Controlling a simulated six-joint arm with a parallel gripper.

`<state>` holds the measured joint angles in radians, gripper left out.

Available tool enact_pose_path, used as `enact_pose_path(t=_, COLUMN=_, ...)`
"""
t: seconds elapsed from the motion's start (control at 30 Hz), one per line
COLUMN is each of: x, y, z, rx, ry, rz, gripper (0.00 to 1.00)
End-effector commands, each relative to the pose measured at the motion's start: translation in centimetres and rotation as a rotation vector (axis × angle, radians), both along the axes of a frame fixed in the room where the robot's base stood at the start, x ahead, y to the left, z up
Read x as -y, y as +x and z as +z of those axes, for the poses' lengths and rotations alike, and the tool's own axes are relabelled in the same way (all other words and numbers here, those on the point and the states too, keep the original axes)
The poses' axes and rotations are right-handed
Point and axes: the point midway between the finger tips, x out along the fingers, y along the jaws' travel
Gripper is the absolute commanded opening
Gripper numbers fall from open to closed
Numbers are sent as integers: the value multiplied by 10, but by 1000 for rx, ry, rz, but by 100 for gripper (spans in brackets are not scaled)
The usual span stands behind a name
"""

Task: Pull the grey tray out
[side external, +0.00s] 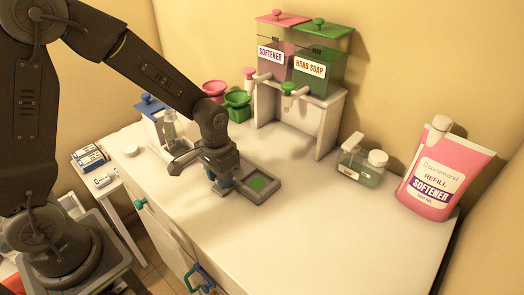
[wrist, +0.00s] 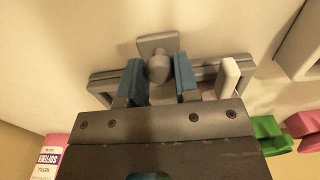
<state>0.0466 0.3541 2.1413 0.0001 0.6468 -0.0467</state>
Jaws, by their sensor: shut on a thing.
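The grey tray (side external: 268,193) is set in the white top, with a green patch inside it. Its right part shows in the side view; the left part is behind my gripper. In the wrist view, the tray's grey rim (wrist: 103,86) shows on both sides of the fingers. A grey knob (wrist: 158,68) with a flat square plate stands between the blue finger pads. My gripper (side external: 222,188) points down at the tray's left end. It is shut on the knob, which also shows between its fingertips in the wrist view (wrist: 158,77).
Softener and hand soap dispensers (side external: 300,70) stand on a white shelf behind the tray. Pink and green cups (side external: 237,105) are nearby at the back. The front of the white top is clear.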

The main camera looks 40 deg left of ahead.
Motion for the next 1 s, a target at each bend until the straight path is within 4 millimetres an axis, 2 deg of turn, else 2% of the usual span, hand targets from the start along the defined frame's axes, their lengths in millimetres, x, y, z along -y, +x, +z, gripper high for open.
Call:
enact_pose_path(t=0.3, x=0, y=-11, z=2, rx=5, ry=-1, rz=0, gripper=12)
enact_pose_path(t=0.57, x=0, y=-12, z=2, rx=5, ry=-1, rz=0, gripper=12)
enact_pose_path(t=0.6, x=0, y=-12, z=2, rx=5, ry=-1, rz=0, gripper=31)
enact_pose_path(t=0.77, x=0, y=-12, z=1, rx=3, ry=0, rz=0, gripper=47)
enact_pose_path(t=0.8, x=0, y=-12, z=1, rx=3, ry=0, rz=0, gripper=49)
enact_pose_path(t=1.0, x=0, y=-13, z=1, rx=2, ry=0, rz=0, gripper=49)
